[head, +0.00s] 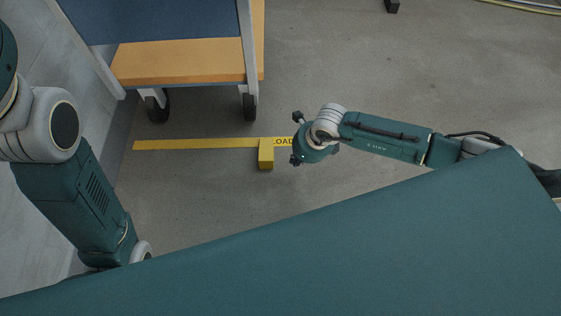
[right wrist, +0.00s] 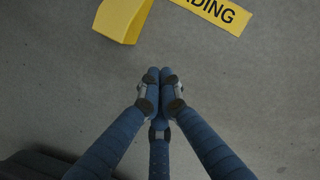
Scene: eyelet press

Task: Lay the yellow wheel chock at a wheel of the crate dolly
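The yellow wheel chock (head: 266,154) lies on the floor at the right part of a yellow floor stripe. It also shows at the top of the right wrist view (right wrist: 122,18). A wheeled frame with a blue panel and orange deck (head: 185,62) stands at upper left; I cannot tell for certain that it is the crate dolly. Its dark wheels (head: 249,106) rest behind the stripe. My right gripper (head: 296,158) is just right of the chock, apart from it. In the right wrist view its fingertips (right wrist: 160,77) meet with nothing between them. My left gripper is out of sight.
The yellow stripe (head: 190,144) carries a lettered label (right wrist: 218,10), partly hidden in the head view. A small dark object (head: 391,5) and a yellow line (head: 525,6) are at the far edge. Grey floor on the right is clear.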

